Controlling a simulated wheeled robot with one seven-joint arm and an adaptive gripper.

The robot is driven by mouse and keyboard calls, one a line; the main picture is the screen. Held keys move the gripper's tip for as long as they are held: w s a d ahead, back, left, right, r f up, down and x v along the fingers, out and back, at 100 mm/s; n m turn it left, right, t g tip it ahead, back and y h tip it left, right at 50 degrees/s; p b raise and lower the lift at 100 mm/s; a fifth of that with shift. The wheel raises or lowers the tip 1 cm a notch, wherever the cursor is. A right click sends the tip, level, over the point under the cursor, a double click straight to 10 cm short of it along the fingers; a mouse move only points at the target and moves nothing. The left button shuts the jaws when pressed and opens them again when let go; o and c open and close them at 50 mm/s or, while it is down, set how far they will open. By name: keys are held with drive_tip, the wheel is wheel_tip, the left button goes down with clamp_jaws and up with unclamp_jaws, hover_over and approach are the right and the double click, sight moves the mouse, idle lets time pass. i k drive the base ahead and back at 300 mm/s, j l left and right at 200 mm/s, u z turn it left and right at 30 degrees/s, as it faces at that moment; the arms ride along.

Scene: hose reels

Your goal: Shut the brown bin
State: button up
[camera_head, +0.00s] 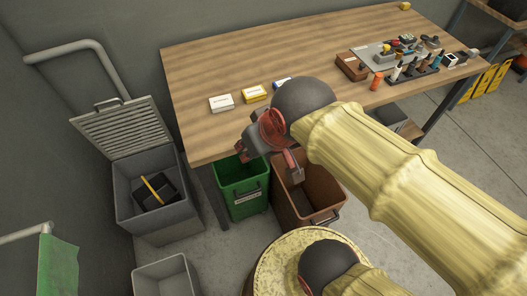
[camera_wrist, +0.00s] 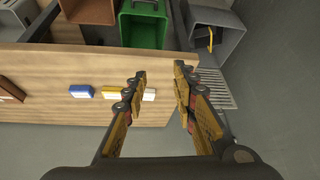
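The brown bin (camera_head: 316,222) stands beside the green bin at the table's front edge, its top open and its inside showing. It has a dark handle on its front, and my arm and gripper hide part of it in the head view. In the wrist view the brown bin (camera_wrist: 92,12) is cut off at the top left. My gripper (camera_head: 268,160) is above the table's front edge, apart from the bin. In the wrist view my gripper (camera_wrist: 160,72) has its fingers spread with nothing between them.
The green bin (camera_head: 241,200) is just left of the brown one. A grey bin (camera_head: 160,215) with a raised slatted lid (camera_head: 120,128) stands at the left wall. The wooden table (camera_head: 225,65) holds small boxes and tools. A round yellowish top (camera_head: 275,262) is in front.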

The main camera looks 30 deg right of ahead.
sight(316, 201)
drive_tip(key=k+l+z, duration=0.2)
drive_tip(key=k+z, duration=0.2)
drive_tip(key=k, duration=0.15)
drive_tip(key=k+l+z, duration=0.35)
drive_tip(key=k, duration=0.2)
